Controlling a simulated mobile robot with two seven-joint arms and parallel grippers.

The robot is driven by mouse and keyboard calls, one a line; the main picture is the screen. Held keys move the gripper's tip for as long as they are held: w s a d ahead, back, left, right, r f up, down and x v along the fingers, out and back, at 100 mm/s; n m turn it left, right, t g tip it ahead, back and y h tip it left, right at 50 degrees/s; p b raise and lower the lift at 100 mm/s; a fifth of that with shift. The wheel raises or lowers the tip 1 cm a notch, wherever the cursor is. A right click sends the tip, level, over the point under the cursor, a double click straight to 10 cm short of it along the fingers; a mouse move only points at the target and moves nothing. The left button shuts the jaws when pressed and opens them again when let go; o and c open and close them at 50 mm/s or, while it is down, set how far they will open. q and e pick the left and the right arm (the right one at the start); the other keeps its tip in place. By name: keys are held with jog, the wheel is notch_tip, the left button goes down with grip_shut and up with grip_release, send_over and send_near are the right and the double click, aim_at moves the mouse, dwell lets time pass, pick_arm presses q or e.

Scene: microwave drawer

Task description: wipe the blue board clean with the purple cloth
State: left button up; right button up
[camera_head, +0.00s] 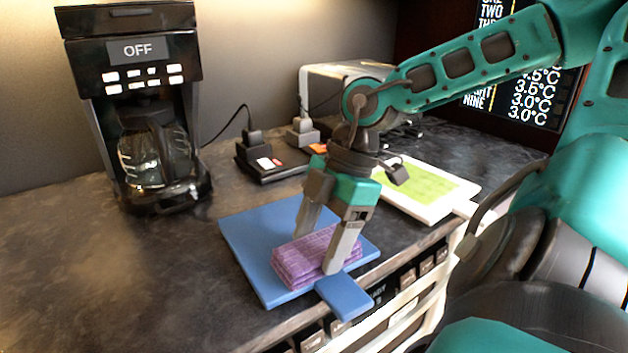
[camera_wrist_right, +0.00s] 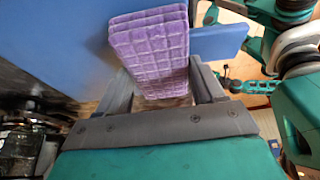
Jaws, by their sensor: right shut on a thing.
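The blue board (camera_head: 255,241) lies flat on the dark counter, with its handle (camera_head: 345,295) sticking out over the counter's front edge. The purple cloth (camera_head: 300,259) is a folded, quilted stack at the front part of the board. My right gripper (camera_head: 316,254) points down and is shut on the cloth, one finger on each side of it. In the right wrist view the cloth (camera_wrist_right: 150,45) sits between the fingers, with the blue board (camera_wrist_right: 70,45) behind it. I cannot make out any dirt on the visible part of the board. My left gripper is not in view.
A black coffee maker (camera_head: 135,60) with a glass jug stands at the back left. Black and grey devices with cables (camera_head: 268,160) stand behind the board. A white tray with a green surface (camera_head: 425,190) lies to the right. The counter left of the board is clear.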

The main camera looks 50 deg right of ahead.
aim_at(302, 255)
jog(key=shift+s+a, duration=0.2)
jog(key=shift+s, duration=0.15)
jog(key=shift+w+a+f+b, duration=0.15)
jog(key=shift+w+a+b, duration=0.15)
jog(key=shift+a+b, duration=0.15)
jog(key=shift+w+a+b, duration=0.35)
jog(key=shift+a, duration=0.5)
jog(key=shift+w+d, duration=0.2)
jog(key=shift+w, duration=0.35)
jog(key=shift+w+d, duration=0.15)
jog(key=shift+w, duration=0.4)
jog(key=shift+w+d+b, duration=0.15)
jog(key=shift+w+d, duration=0.25)
jog(key=shift+w, duration=0.55)
jog(key=shift+w+d+b, duration=0.2)
jog(key=shift+w+d, duration=0.25)
jog(key=shift+w, duration=0.45)
jog(key=shift+w+d+b, duration=0.15)
jog(key=shift+w+d, duration=0.25)
jog(key=shift+w, duration=0.55)
jog(key=shift+w+d+b, duration=0.1)
jog(key=shift+w+d, duration=0.3)
jog(key=shift+w, duration=0.7)
jog(key=shift+w+d+b, duration=0.15)
jog(key=shift+w+d, duration=0.3)
jog(key=shift+w, duration=0.65)
jog(key=shift+w+d+b, duration=0.1)
jog(key=shift+w+d, duration=0.3)
jog(key=shift+w, duration=0.7)
